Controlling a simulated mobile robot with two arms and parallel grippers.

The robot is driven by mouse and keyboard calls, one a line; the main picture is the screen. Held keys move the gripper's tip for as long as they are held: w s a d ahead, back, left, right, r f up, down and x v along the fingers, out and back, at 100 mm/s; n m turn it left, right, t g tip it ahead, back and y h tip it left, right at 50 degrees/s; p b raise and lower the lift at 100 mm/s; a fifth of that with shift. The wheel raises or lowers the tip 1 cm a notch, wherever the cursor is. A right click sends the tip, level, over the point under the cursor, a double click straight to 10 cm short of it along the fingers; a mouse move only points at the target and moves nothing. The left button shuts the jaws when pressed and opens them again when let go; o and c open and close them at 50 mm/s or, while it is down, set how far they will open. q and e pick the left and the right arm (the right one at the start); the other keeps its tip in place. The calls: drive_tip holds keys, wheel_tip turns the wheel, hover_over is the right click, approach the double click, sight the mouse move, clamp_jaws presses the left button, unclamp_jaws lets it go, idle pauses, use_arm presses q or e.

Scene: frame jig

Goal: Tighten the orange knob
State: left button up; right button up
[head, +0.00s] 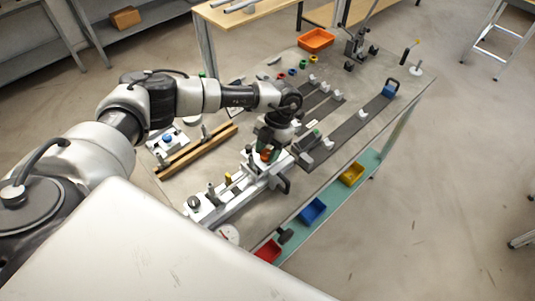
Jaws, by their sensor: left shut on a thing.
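My left arm reaches in from the left over the bench. My left gripper (268,153) points down at the white frame jig (235,195) and is shut on the orange knob (265,155) near the jig's far end. The fingers hide much of the knob, so how far it is turned cannot be seen. My right gripper is not in view.
The grey bench top (330,170) holds dark rails (350,128), a wooden bar (200,150), small coloured knobs and an orange tray (316,39). Yellow (352,173), blue (313,210) and red (268,250) bins sit on the lower shelf along the near right side.

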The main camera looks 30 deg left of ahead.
use_arm(q)
drive_tip(key=m+y+b, duration=0.1)
drive_tip(key=m, duration=0.1)
drive_tip(key=m+t+b, duration=0.1)
drive_tip(key=m+b, duration=0.1)
drive_tip(key=shift+d+f+m+y, duration=0.1)
drive_tip(key=shift+m+y, duration=0.2)
drive_tip(key=shift+y, duration=0.1)
drive_tip(key=m+t+y+b, duration=0.1)
drive_tip(key=m+b, duration=0.2)
drive_tip(key=shift+m+b, duration=0.3)
drive_tip(key=shift+m, duration=0.1)
drive_tip(key=m+t+b, duration=0.1)
drive_tip(key=m+b, duration=0.2)
drive_tip(key=m, duration=0.1)
drive_tip(key=shift+s+d+y+b, duration=0.1)
drive_tip(key=shift+y+b, duration=0.2)
drive_tip(key=shift+b, duration=0.05)
drive_tip(key=shift+s+r+m+t+b, duration=0.1)
drive_tip(key=shift+r+m+t+b, duration=0.1)
drive_tip(key=shift+m+t+b, duration=0.65)
drive_tip(key=shift+m, duration=0.45)
drive_tip(key=o, duration=0.6)
drive_tip(key=shift+o, duration=0.2)
